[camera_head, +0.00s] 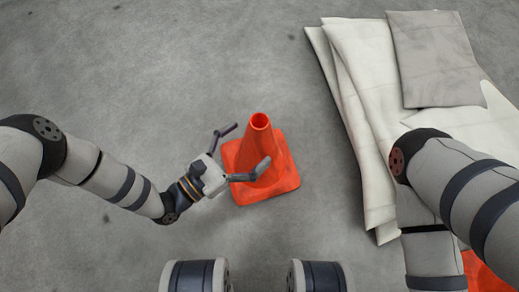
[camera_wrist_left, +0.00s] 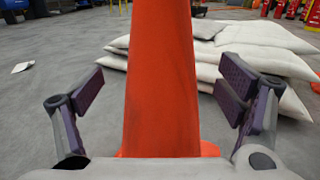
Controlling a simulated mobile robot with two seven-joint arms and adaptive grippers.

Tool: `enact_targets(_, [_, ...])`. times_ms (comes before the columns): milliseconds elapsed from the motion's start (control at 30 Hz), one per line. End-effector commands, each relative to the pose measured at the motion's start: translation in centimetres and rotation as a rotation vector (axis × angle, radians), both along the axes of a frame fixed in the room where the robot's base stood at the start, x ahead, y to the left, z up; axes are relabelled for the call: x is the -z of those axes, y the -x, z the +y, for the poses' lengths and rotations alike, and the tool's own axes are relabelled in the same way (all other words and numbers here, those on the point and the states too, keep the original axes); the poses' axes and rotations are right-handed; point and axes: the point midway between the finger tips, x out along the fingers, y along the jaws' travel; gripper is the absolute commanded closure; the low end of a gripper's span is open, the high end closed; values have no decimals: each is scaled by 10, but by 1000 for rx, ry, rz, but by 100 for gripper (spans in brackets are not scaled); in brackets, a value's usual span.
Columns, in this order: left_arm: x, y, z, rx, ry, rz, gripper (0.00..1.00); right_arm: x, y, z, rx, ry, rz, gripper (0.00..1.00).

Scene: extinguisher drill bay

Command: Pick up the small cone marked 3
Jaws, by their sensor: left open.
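An orange cone (camera_head: 262,150) stands upright on the floor on its square base, near the middle of the head view. No number shows on the sides in view. My left gripper (camera_head: 246,149) is open at the cone's left side, one finger overlapping its front and the other near its upper left. In the left wrist view, the cone (camera_wrist_left: 161,80) rises between the two spread fingers, with a gap on each side. My right arm comes in from the right, and its gripper is out of view.
Several pale stacked sacks (camera_head: 345,75) lie to the right, with a grey one (camera_head: 433,60) on top. They also show behind the cone in the left wrist view (camera_wrist_left: 265,38). Another orange thing (camera_head: 487,277) is partly hidden under my right arm. Floor to the left is clear.

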Motion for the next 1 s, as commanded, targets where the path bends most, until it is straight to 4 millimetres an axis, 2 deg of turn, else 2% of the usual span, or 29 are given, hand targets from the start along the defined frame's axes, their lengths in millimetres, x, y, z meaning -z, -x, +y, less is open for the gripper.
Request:
enact_targets(33, [1, -7, -10, 4, 3, -1, 12, 6, 0, 1, -1, -1, 3, 60])
enact_targets(167, [1, -19, -25, 3, 2, -1, 12, 11, -1, 1, -1, -3, 5, 60])
enact_targets(400, [-1, -21, -28, 2, 1, 1, 12, 10, -1, 2, -1, -3, 5, 60])
enact_targets(433, [-1, -21, -28, 2, 1, 1, 15, 10, -1, 2, -1, -3, 5, 60])
enact_targets(800, [-1, -21, -27, 1, -1, 1, 98, 10, -1, 1, -1, -3, 5, 60])
enact_targets(1000, [-1, -21, -28, 1, 2, -1, 100, 10, -1, 1, -1, -3, 4, 60])
